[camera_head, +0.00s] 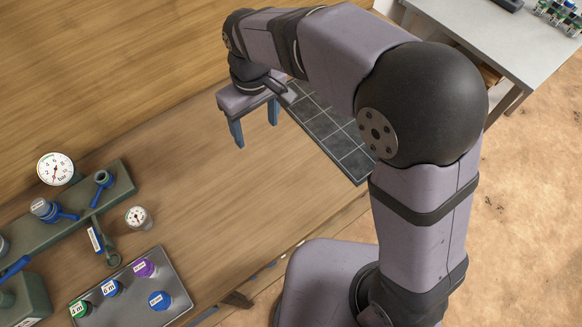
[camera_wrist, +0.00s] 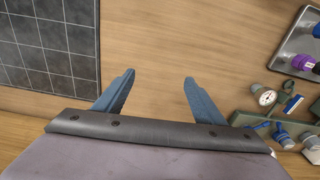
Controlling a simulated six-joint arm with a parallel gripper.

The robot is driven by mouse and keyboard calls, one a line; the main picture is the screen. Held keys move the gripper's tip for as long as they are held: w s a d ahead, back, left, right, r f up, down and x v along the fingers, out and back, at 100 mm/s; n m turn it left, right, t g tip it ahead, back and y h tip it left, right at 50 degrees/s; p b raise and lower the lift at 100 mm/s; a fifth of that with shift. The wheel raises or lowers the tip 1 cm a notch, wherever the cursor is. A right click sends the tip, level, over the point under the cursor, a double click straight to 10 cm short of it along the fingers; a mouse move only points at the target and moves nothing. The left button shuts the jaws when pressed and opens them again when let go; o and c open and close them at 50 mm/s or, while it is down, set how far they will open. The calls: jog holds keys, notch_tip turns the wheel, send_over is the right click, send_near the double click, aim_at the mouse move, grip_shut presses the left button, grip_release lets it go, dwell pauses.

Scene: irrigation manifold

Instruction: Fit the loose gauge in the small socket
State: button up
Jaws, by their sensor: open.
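A small round gauge (camera_head: 138,216) with a white face stands face up on the wooden table, just right of the green manifold (camera_head: 60,222). It also shows in the wrist view (camera_wrist: 266,97) at the right. A larger white gauge (camera_head: 55,168) sits at the manifold's back edge. A grey-green ring-shaped fitting (camera_head: 112,257) lies in front of the manifold beside a blue-and-white label; I cannot tell whether it is the small socket. My gripper (camera_head: 255,130) is open and empty above the table, well to the right of the small gauge. Its two blue fingers (camera_wrist: 159,78) are spread apart.
A grey tray (camera_head: 181,287) with several blue, green and purple caps stands at the front left. Blue-handled valves (camera_head: 45,209) rise from the manifold. A dark tiled mat (camera_head: 335,135) lies right of my gripper.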

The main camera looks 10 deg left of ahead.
jog(key=s+d+f+m, duration=0.1)
jog(key=d+m, duration=0.2)
jog(key=d, duration=0.7)
jog(key=s+d+f+m, duration=0.1)
jog(key=d+f+m, duration=0.1)
jog(key=d, duration=0.7)
jog(key=s+d+f+m, duration=0.3)
jog(key=s+d, duration=0.4)
jog(key=d, duration=0.3)
jog(key=shift+s+m+h, duration=0.25)
jog(key=shift+m+h, duration=0.05)
jog(key=shift+m, duration=0.5)
jog(key=shift+o, duration=0.5)
jog(key=shift+a, duration=0.1)
